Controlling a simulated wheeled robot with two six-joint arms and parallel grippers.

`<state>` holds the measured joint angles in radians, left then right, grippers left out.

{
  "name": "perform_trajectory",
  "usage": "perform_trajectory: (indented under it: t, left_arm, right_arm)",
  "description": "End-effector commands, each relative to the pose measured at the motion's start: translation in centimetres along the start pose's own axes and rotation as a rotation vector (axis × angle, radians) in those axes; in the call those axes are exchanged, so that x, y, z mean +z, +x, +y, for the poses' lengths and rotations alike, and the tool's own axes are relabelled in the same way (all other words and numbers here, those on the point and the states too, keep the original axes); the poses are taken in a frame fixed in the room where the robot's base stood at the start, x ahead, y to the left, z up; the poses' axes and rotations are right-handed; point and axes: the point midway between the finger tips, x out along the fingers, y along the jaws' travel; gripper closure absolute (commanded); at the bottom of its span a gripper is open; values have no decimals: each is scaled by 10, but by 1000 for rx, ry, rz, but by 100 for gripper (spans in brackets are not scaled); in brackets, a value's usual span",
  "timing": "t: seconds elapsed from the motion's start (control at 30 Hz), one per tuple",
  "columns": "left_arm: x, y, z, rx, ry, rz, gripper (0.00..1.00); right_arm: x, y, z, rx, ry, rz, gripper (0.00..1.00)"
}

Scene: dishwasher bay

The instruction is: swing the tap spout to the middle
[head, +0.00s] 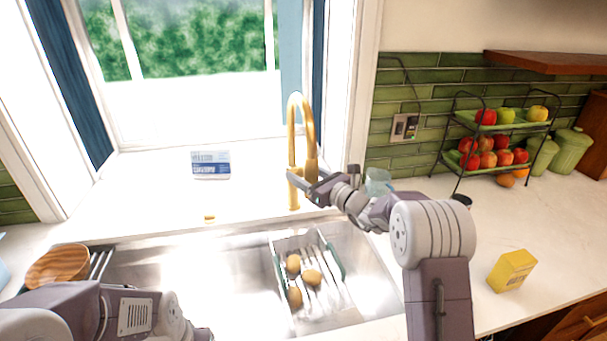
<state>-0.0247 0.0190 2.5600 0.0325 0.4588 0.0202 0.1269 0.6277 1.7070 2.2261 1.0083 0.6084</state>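The gold tap (292,140) stands behind the sink, in front of the window. Its tall arched spout bends over to the right, and the thicker spout end (311,167) hangs down just right of the upright pipe. My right gripper (303,182) reaches in from the right at the height of the spout end, beside or just below it. Its fingertips overlap the tap in the picture, so I cannot tell whether they touch it or how far they are parted. My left arm is at the bottom left, and its fingers are not clearly in the frame.
The steel sink (190,268) holds a white rack (335,290) with several brown round items. A wooden bowl (57,267) is at the left. A blue-white box (210,164) stands on the sill. A yellow box (511,270) and a fruit stand (497,128) are at the right.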

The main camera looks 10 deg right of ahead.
Motion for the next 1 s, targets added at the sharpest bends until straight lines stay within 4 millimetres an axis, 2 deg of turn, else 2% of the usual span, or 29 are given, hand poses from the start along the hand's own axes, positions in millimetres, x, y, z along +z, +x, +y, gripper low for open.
perform_trajectory:
  t: [0.17,0.37,0.5,0.8,1.0]
  left_arm:
    - [0,-4,0,0,0,0,25]
    - [-3,-25,0,0,0,0,25]
    - [-3,-25,0,0,0,0,25]
    - [-4,-39,1,0,0,0,25]
    - [-5,-48,1,0,0,0,25]
  right_arm:
    - [6,0,0,0,0,1,41]
    - [45,1,0,0,-2,-2,41]
    - [57,-23,-8,-4,-1,-1,41]
    - [89,-73,-22,-3,0,0,41]
    - [105,-100,-30,-3,0,1,41]
